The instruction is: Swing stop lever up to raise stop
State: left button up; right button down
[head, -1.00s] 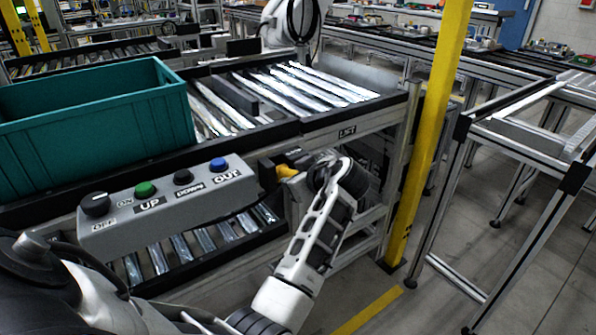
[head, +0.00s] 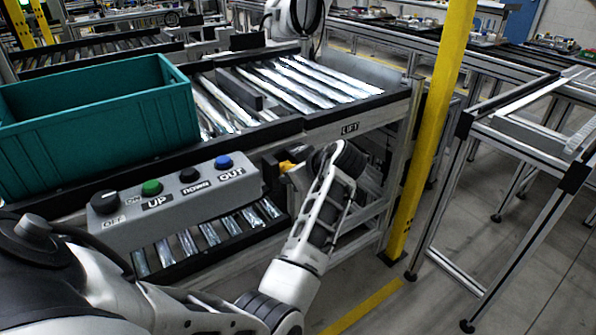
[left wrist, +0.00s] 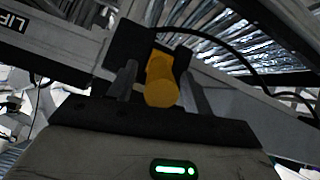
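The stop lever has a yellow grip (head: 287,166) that sticks out from a black block at the front of the conveyor frame, right of the control box. In the left wrist view, its rounded yellow knob (left wrist: 161,88) points toward my palm. My left gripper (left wrist: 160,86) has one finger on each side of the knob, with a visible gap on both sides. In the head view, my left wrist mostly hides the fingers. A dark bar (head: 240,88) stands across the rollers right of the teal bin; I cannot tell if it is the stop. My right gripper is not in view.
A teal bin (head: 100,125) stands on the conveyor at left. A grey control box (head: 178,212) with a knob and buttons is left of the lever. A yellow post (head: 432,130) stands right of my forearm. Rollers right of the dark bar are empty.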

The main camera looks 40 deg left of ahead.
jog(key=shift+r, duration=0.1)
pick_arm(q)
jog(key=v, duration=1.6)
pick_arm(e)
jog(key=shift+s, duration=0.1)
